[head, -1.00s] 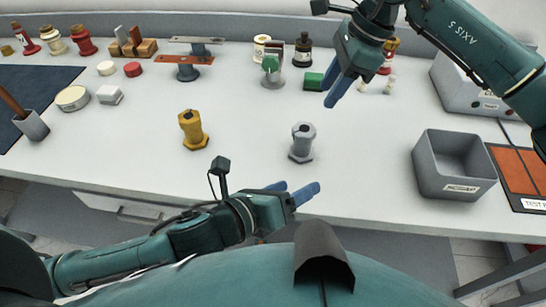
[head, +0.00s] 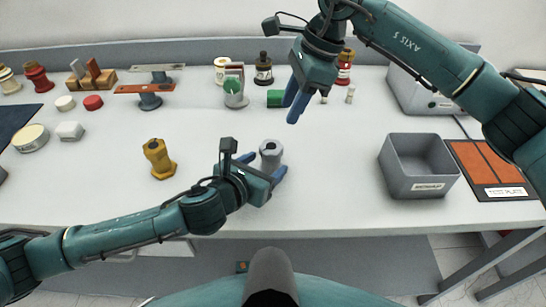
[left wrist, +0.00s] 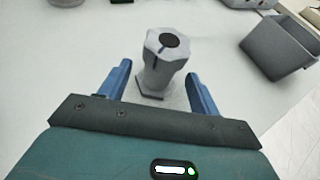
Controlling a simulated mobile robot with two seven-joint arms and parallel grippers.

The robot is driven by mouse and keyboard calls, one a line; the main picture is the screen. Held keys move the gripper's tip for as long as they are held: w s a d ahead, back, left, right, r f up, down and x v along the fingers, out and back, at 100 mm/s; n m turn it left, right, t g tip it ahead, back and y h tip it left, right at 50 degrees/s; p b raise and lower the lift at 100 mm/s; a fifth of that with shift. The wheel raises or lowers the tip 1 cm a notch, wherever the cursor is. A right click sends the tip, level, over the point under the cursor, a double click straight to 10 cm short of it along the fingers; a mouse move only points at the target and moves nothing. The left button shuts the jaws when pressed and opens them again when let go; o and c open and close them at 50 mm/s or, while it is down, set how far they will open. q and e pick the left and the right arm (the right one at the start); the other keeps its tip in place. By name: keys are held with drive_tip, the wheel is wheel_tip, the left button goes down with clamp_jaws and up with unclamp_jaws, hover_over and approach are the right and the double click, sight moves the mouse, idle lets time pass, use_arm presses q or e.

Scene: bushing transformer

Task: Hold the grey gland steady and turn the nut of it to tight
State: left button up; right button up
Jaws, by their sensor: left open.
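The grey gland (head: 271,151) stands upright on the table with a hexagonal nut on top. In the left wrist view the gland (left wrist: 158,72) shows a dark round top, a dark line on the nut and a flat hexagonal base. My left gripper (head: 267,166) is open, low at the table on the near side of the gland. In the left wrist view its fingertips (left wrist: 159,70) lie either side of the gland with gaps showing; its lower part is between them. My right gripper (head: 295,103) hangs higher, above the back of the table, empty; its finger gap is unclear.
A yellow gland (head: 159,158) stands to the left. A grey bin (head: 417,186) and an orange test plate (head: 490,165) are at the right. A green block (head: 276,98) and several insulators line the back. The table around the grey gland is clear.

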sight(273, 145)
use_arm(q)
drive_tip(key=shift+x, duration=2.7)
drive_tip(key=shift+c, duration=0.2)
drive_tip(key=c, duration=1.1)
use_arm(e)
drive_tip(key=shift+o, duration=1.4)
drive_tip(key=shift+a+r+n, duration=0.1)
drive_tip(key=shift+a+n, duration=0.15)
drive_tip(key=shift+n, duration=0.15)
drive_tip(key=o, duration=0.4)
drive_tip(key=a+n+h, duration=0.1)
drive_tip(key=n, duration=0.1)
drive_tip(key=a+r+n+h, duration=0.1)
drive_tip(key=n, duration=0.1)
drive_tip(key=shift+s+a+r+h, duration=0.1)
drive_tip(key=shift+a+r+h, duration=0.05)
drive_tip(key=shift+a+h, duration=0.15)
drive_tip(key=f+n, duration=0.1)
drive_tip(key=f, duration=0.2)
drive_tip(key=f+n+h, duration=0.1)
drive_tip(key=f, duration=0.7)
drive_tip(key=shift+s+a+f+n+t, duration=0.1)
drive_tip(key=shift+a+f+n+t, duration=0.05)
drive_tip(key=shift+a+n+t, duration=0.2)
